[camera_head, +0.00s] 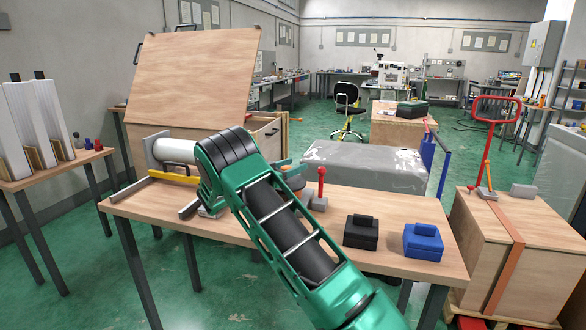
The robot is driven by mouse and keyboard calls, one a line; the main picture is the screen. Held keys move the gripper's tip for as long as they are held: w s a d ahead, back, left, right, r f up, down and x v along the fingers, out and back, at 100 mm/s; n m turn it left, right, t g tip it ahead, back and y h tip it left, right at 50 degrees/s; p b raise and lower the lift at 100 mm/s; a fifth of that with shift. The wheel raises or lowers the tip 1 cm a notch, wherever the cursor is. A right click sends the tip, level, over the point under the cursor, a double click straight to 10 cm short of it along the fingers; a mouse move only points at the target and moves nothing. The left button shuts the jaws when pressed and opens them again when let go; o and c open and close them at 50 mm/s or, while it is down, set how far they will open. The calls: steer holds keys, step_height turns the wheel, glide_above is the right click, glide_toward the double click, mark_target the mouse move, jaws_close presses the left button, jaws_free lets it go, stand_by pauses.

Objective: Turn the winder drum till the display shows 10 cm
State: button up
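My green arm (290,235) rises from the bottom right and bends over the long wooden table (395,205). My gripper is not clearly seen; it is hidden behind the arm's bend. A white cylinder (175,151) lies sideways at the table's left end, against an upright grey plate (150,150); it may be the winder drum, but I cannot be sure. Its right end is hidden by my arm. A yellow bar (173,177) lies below it. I see no readable display.
A red-handled tool (321,183) stands right of my arm. A black box (361,233) and a blue box (423,242) sit at the table's right. A wooden crate (535,250) stands further right. A large tilted wooden panel (195,80) rises behind the table.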

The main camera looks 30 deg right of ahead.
steer(key=v, duration=1)
steer(key=shift+a, duration=0.4)
